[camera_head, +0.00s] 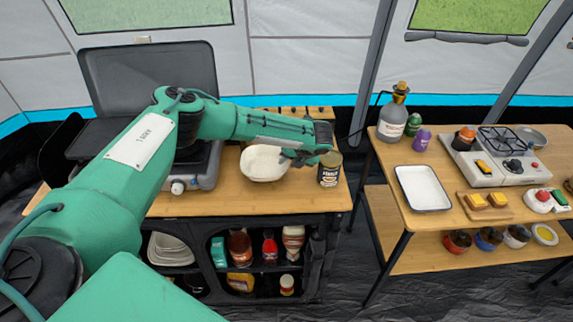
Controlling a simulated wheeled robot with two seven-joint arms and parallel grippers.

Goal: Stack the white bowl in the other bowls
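The white bowl (262,165) is on the wooden top of the left table, beside the stove. My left gripper (292,156) is at the bowl's right rim, with its dark fingers overlapping the rim. The view is too small to tell whether the fingers are closed on it. On the lower shelf of the right table stand a red bowl (457,242), a blue bowl (489,238) and another whitish bowl (516,236), side by side. My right gripper is out of view.
A camp stove (198,170) is left of the bowl. The right table holds a white tray (423,188), a grey jug (392,120) and a burner (500,160).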

